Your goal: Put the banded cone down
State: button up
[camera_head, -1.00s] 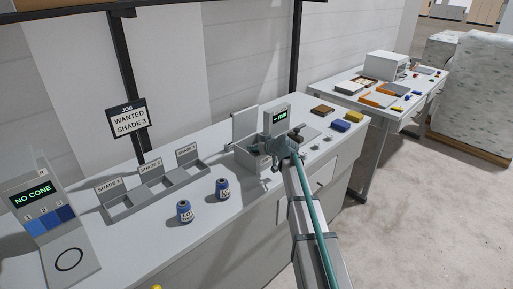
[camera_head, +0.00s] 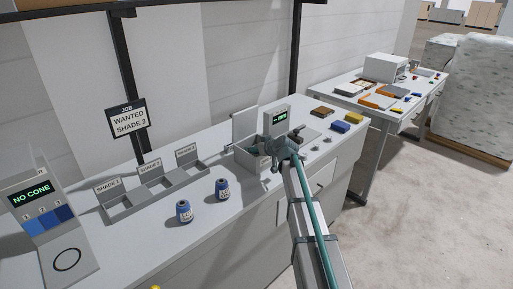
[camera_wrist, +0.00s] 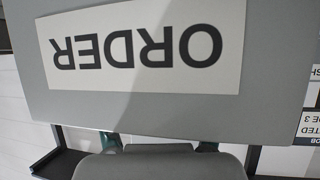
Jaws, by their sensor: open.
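My gripper (camera_head: 268,160) is open at the grey box (camera_head: 245,160) in the middle of the bench. In the wrist view, its fingertips (camera_wrist: 160,147) show apart below a grey panel (camera_wrist: 270,75) with an upside-down ORDER label (camera_wrist: 140,48). I see no cone between the fingers; the inside of the box is mostly hidden by my gripper. I cannot tell which cone is the banded one.
An empty-looking three-part tray (camera_head: 160,190) marked shade 1 to 3 lies behind the blue cones. A reader (camera_head: 50,220) at left shows NO CONE. A sign (camera_head: 128,119) says WANTED SHADE 3. A small display unit (camera_head: 277,118) stands behind my gripper. Bare bench lies around the cones.

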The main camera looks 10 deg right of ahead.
jog(key=shift+s+f, duration=0.4)
jog(key=shift+f, duration=0.3)
jog(key=shift+w+r+p, duration=0.1)
jog(key=shift+r+p, duration=0.45)
jog(key=shift+p, duration=0.45)
jog(key=b+v, duration=0.3)
jog(key=v, duration=0.8)
jog(key=shift+r, duration=0.55)
jog(key=shift+d, duration=0.1)
